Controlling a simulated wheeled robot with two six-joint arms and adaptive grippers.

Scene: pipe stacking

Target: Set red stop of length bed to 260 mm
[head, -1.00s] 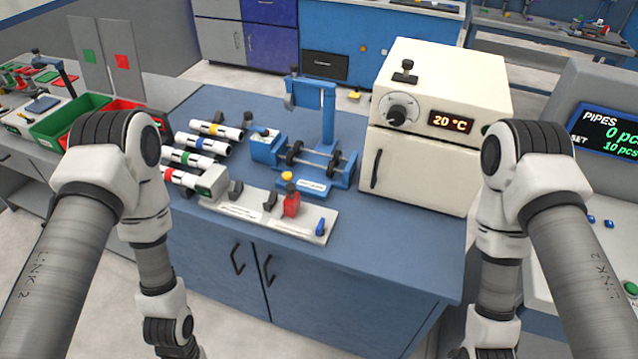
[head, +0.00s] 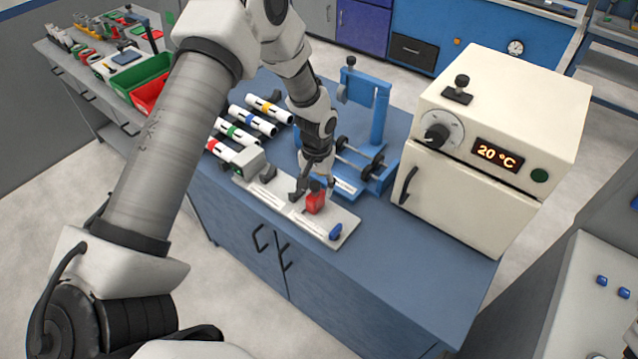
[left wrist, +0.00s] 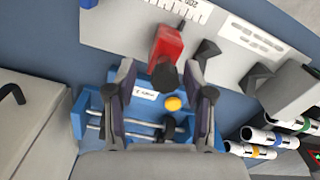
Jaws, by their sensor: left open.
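The length bed (head: 274,197) is a light grey plate along the front of the blue bench. Its red stop (head: 314,203), with a dark knob on top, stands on the right half of the plate. In the left wrist view the red stop (left wrist: 168,46) is just beyond my open fingers. My left gripper (head: 317,180) is open and empty, above and close beside the stop's knob; it also shows in the left wrist view (left wrist: 166,92). Scale marks show on the bed, but the stop's setting is too small to read. My right gripper is not in view.
Several white pipes with coloured bands (head: 250,120) lie at left. A cream oven reading 20 °C (head: 480,200) stands at right.

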